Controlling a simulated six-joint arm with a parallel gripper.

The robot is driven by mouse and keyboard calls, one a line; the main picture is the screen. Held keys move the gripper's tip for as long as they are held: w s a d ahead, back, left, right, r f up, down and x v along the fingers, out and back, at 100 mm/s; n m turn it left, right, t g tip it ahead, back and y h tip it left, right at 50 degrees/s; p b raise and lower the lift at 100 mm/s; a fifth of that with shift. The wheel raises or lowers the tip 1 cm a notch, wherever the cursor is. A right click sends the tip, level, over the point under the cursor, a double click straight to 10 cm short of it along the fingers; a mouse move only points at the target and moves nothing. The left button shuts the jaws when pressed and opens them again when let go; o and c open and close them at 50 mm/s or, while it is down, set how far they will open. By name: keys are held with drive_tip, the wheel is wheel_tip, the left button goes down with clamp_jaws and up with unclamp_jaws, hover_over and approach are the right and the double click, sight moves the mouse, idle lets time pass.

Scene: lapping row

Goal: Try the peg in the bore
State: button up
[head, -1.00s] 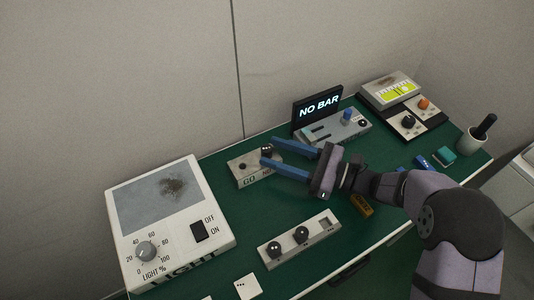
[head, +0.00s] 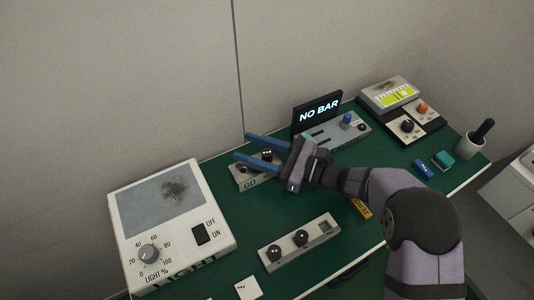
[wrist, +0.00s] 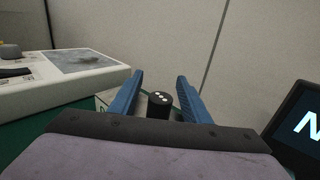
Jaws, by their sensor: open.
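A black peg with white dots on its top (head: 267,155) stands upright at the right end of the grey gauge block marked GO (head: 248,184). I cannot tell how deep it sits. My gripper (head: 241,145) is open, its blue fingers reaching over the block on either side of the peg.
A grey rack (head: 325,229) holds two black pegs (head: 301,238) and one empty place. A light box (head: 137,205) stands left, a NO BAR display (head: 318,107) behind. A yellow block (head: 361,209) lies near my arm. Green bench is clear between block and rack.

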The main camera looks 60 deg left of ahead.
clamp_jaws()
wheel_tip(320, 180, up, 10)
drive_tip(key=s+f, duration=0.1)
drive_tip(key=s, duration=0.5)
drive_tip(key=shift+s+f, duration=0.15)
drive_tip(key=shift+s, duration=0.2)
idle(0.4)
